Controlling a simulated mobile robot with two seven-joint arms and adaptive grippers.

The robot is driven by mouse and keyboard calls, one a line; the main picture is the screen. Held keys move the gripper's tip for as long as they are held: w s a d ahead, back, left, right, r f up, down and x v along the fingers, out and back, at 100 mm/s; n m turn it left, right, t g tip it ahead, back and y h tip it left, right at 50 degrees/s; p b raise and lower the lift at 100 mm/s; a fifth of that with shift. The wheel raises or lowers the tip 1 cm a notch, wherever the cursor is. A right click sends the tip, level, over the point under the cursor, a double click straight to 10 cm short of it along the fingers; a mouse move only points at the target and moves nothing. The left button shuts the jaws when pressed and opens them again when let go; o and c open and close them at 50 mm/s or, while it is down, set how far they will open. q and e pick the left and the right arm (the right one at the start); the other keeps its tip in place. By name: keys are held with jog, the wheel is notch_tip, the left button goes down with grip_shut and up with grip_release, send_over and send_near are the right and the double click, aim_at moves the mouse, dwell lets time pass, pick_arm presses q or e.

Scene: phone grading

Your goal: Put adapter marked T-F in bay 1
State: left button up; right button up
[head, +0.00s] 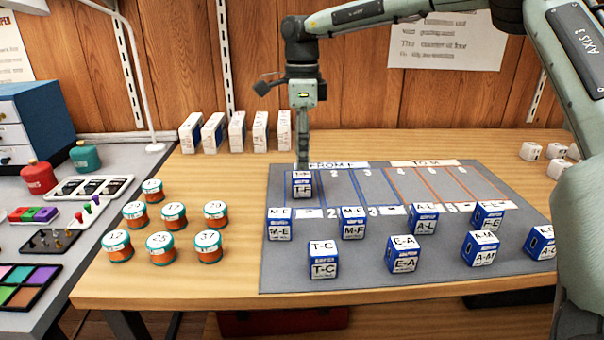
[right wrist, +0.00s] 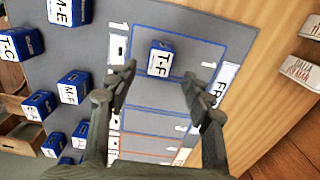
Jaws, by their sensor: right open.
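The adapter marked T-F (head: 302,186), a small blue and white box, stands upright in the leftmost blue-outlined bay of the grey mat (head: 285,272). In the right wrist view, T-F (right wrist: 160,58) lies inside the blue outline of bay 1 (right wrist: 206,42), apart from its lines. My right gripper (head: 302,160) points down just behind and above T-F in the head view. In the right wrist view, my right gripper (right wrist: 164,78) is open and empty, its fingers spread with T-F beyond the tips. My left gripper is not in view.
Several similar boxes, such as M-E (head: 279,224) and T-C (head: 323,260), stand in front of the bays. Orange-and-teal jars (head: 162,248) stand left of the mat. White boxes (head: 237,132) line the back. The bays right of T-F look empty.

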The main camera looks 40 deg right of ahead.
aim_at(302, 174)
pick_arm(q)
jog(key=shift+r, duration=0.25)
pick_arm(e)
notch_tip(302, 174, up, 5)
jog(key=shift+f, duration=0.2)
